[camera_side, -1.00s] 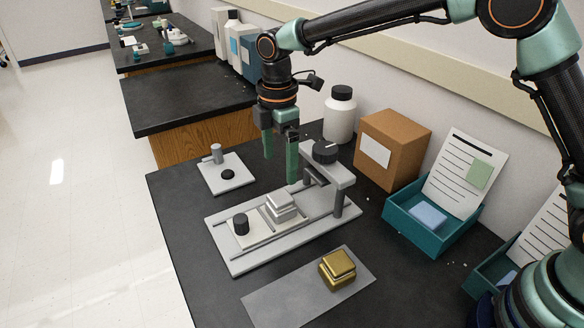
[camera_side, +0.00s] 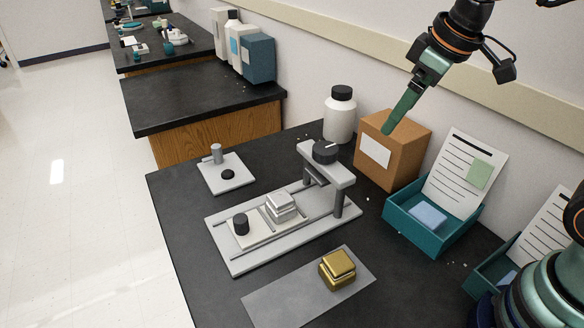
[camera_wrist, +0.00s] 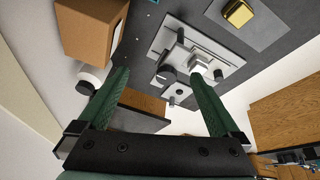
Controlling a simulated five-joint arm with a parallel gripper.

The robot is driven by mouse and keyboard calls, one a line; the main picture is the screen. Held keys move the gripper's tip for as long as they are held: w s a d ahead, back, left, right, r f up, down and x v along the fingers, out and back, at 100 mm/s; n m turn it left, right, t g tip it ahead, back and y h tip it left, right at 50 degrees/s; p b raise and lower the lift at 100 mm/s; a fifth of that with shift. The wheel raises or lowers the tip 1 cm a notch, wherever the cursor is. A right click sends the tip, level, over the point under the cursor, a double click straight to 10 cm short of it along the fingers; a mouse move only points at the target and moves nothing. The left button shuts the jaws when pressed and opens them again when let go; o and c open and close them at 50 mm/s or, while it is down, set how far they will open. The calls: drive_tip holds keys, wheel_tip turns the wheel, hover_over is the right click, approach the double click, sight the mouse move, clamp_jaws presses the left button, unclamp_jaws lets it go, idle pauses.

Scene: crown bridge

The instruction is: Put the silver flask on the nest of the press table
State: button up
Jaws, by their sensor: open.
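The silver flask (camera_side: 281,206), a small stepped block, sits on the light sliding plate of the press table (camera_side: 222,262), to the right of the dark knob (camera_side: 241,224) and in front of the press arch. It looks upright and nothing holds it. My gripper (camera_side: 389,128) is well away from it, up and to the right, in line with the cardboard box in the side view. In the wrist view my gripper (camera_wrist: 158,76) has its green fingers spread apart with nothing held, and the silver flask (camera_wrist: 203,61) shows near the right finger.
A gold flask (camera_side: 338,268) sits on a grey mat (camera_side: 278,304) in front. The press arch (camera_side: 337,172) stands behind the silver flask. A white bottle (camera_side: 340,118), a cardboard box (camera_side: 408,149) and a teal tray (camera_side: 432,244) line the wall side. A small plate with a post (camera_side: 226,180) is at left.

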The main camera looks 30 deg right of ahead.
drive_tip(key=s+d+f+m+t, duration=0.1)
drive_tip(key=s+d+m, duration=0.2)
drive_tip(key=s+m, duration=0.1)
drive_tip(key=shift+s+f, duration=0.35)
drive_tip(key=shift+s, duration=0.05)
